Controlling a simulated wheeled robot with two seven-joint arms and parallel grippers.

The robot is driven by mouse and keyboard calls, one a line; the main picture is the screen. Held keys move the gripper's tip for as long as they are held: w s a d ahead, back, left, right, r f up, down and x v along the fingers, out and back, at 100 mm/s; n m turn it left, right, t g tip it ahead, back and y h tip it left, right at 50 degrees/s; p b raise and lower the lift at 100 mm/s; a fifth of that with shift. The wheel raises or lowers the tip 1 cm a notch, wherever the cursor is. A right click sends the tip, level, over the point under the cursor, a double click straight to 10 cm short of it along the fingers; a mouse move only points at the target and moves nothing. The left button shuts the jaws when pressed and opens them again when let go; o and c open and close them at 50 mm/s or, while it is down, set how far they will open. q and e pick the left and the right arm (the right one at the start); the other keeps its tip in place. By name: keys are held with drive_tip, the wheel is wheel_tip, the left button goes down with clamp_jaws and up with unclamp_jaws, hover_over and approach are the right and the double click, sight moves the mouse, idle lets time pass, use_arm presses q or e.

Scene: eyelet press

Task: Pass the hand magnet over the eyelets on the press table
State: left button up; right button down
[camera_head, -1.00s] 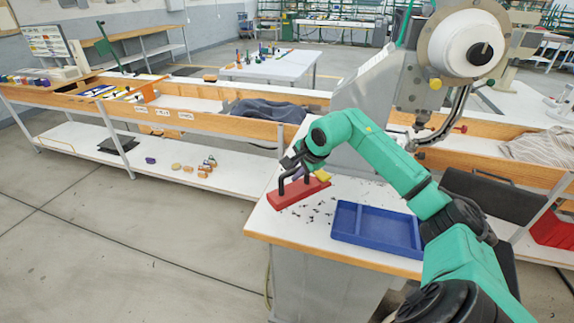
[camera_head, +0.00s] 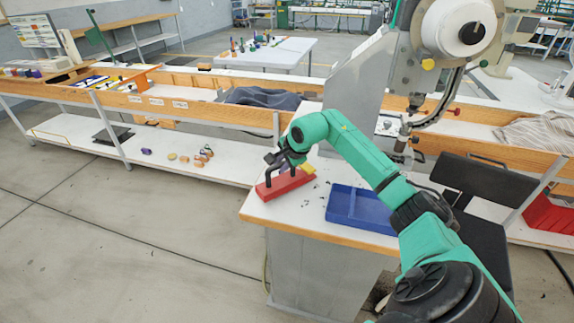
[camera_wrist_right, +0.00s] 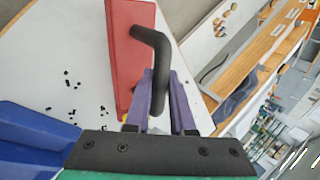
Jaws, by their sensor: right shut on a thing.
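The hand magnet (camera_head: 283,187) is a red bar with a black bent handle. It is over the front left part of the white press table (camera_head: 300,222); I cannot tell whether it touches the top. My right gripper (camera_head: 288,167) is shut on the handle. In the right wrist view the purple fingers of the gripper (camera_wrist_right: 159,100) close around the black handle (camera_wrist_right: 155,55), with the red bar (camera_wrist_right: 128,60) beyond. Small dark eyelets (camera_wrist_right: 74,86) lie scattered on the table beside the bar. The bar hides what is beneath it. My left gripper is out of view.
A blue tray (camera_head: 358,210) lies on the table right of the magnet. The grey press (camera_head: 352,85) stands behind. A black chair (camera_head: 475,190) is to the right. The table's wooden front edge (camera_head: 320,236) is close to the magnet.

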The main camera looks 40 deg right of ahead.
drive_tip(key=shift+w, duration=0.1)
drive_tip(key=shift+d+r, duration=0.1)
drive_tip(key=shift+r, duration=0.05)
drive_tip(key=w+d, duration=0.3)
drive_tip(key=w, duration=0.1)
drive_tip(key=shift+w+d, duration=0.2)
drive_tip(key=shift+d, duration=0.15)
drive_tip(key=shift+s, duration=0.15)
